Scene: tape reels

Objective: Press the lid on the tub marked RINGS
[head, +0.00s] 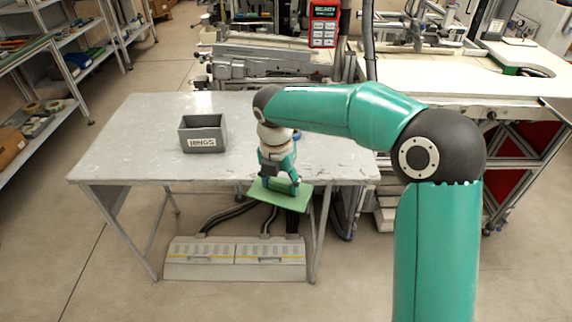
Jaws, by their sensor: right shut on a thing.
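The grey tub marked RINGS (203,134) stands upright on the table, left of its middle, with its open top facing up and its label facing me. My right gripper (279,180) points down by the table's front edge, to the right of the tub and nearer to me. It is shut on a flat green lid (276,194), which is held roughly level, a little tilted, and apart from the tub. My left gripper is not in view.
The grey table (130,150) is otherwise clear around the tub. A grey floor box with cables (235,259) lies below the table's front. Machinery (270,60) stands behind, a white workbench (480,80) at the right, and shelves (35,110) at the left.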

